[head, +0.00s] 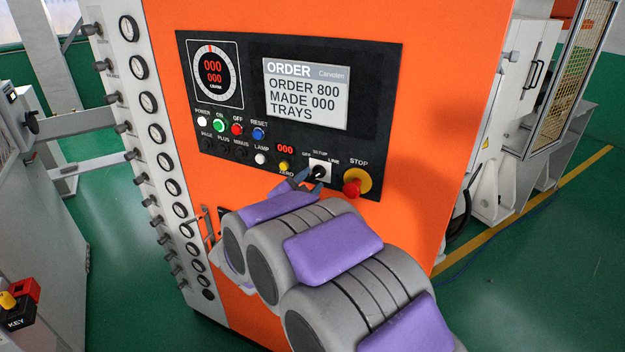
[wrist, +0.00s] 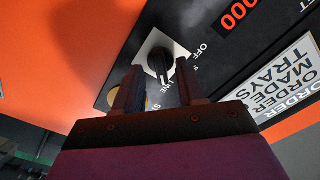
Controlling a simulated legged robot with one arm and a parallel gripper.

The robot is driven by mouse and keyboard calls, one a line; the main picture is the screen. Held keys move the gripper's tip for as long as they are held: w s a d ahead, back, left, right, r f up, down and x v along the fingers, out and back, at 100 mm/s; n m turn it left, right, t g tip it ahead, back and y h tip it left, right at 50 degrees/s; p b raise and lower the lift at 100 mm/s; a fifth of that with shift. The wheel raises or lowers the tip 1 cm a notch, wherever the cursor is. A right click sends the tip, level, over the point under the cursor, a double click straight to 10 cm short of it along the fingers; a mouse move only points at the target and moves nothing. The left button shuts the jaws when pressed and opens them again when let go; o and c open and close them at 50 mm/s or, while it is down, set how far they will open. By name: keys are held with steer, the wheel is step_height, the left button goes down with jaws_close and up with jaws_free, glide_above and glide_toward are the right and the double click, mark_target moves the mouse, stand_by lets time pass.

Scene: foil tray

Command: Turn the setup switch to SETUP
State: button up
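The setup switch (head: 319,172) is a black knob on a white square plate, low on the orange machine's control panel, with OFF, SETUP and LINE lettered around it. In the wrist view the switch (wrist: 158,60) shows between and beyond my fingertips. A pale mark on the knob seems to point toward the LINE lettering, but the fingers partly cover the labels. My gripper (wrist: 160,66) is open, with one dark finger on each side of the knob. I cannot tell whether either finger touches it. In the head view my gripper (head: 304,182) is at the switch's lower left.
A red STOP button (head: 352,188) on a yellow disc sits close to the right of the switch. A yellow ZERO button (head: 284,166) is close to the left. Other buttons and an ORDER display (head: 306,93) are above. Gauges (head: 149,103) line the machine's left edge.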

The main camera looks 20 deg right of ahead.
steer(key=shift+x, duration=1.2)
steer(key=shift+c, duration=0.2)
steer(key=shift+r, duration=0.1)
jaws_close()
